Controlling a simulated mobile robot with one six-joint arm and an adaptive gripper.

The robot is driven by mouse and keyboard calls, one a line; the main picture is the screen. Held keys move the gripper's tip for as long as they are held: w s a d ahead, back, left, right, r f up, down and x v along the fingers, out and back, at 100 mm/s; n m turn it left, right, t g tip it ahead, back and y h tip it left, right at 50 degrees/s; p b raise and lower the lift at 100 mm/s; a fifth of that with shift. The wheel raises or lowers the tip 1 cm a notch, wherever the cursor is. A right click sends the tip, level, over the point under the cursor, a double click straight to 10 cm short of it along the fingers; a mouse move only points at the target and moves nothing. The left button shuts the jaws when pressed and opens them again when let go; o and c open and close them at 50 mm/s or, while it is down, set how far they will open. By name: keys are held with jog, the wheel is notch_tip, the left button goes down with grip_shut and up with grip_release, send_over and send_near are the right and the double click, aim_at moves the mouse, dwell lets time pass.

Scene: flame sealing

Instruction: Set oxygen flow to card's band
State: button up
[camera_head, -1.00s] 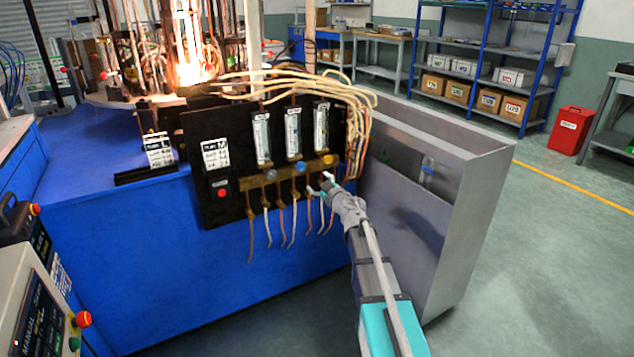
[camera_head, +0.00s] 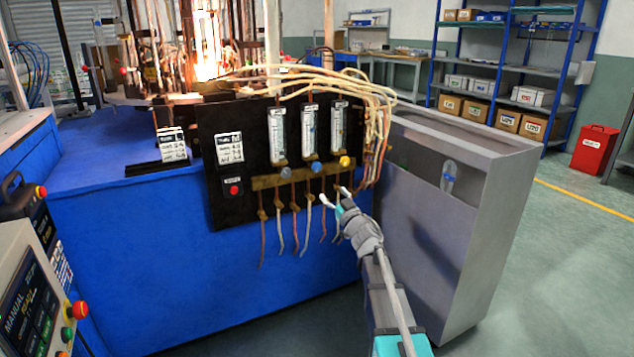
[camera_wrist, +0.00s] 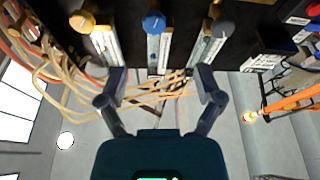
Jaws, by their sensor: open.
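A black panel (camera_head: 246,196) on the blue bench carries three clear flow tubes: left (camera_head: 277,135), middle (camera_head: 309,130) and right (camera_head: 339,124). Below them are a grey knob (camera_head: 286,174), a blue knob (camera_head: 316,166) and a yellow knob (camera_head: 345,161). A white card (camera_head: 229,148) is on the panel's left; its figures are too small to read. My gripper (camera_head: 336,197) is open and empty, below the blue and yellow knobs. In the wrist view, the blue knob (camera_wrist: 153,22) lies ahead of my open fingers (camera_wrist: 160,78), between the yellow (camera_wrist: 82,20) and grey (camera_wrist: 222,28) knobs, not touched.
Cream hoses (camera_head: 375,105) loop over the panel's right side, and thin tubes (camera_head: 296,225) hang below it. A grey metal cabinet (camera_head: 440,245) stands close right of my arm. A second card (camera_head: 173,144) stands on the bench. A flame (camera_head: 207,60) glows behind.

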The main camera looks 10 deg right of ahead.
aim_at(318, 169)
jog(key=shift+s+d+f+m+t+b, duration=0.15)
jog(key=shift+d+f+m+t+b, duration=0.15)
jog(key=shift+f+m+t+b, duration=0.45)
jog(key=shift+r, duration=0.25)
jog(key=p+x, duration=0.1)
jog(key=x, duration=0.3)
jog(key=p+x, duration=0.2)
jog(key=x, duration=0.3)
jog(key=p+x, duration=0.2)
jog(key=x, duration=0.2)
jog(key=shift+w+f, duration=0.1)
jog(key=shift+w, duration=0.4)
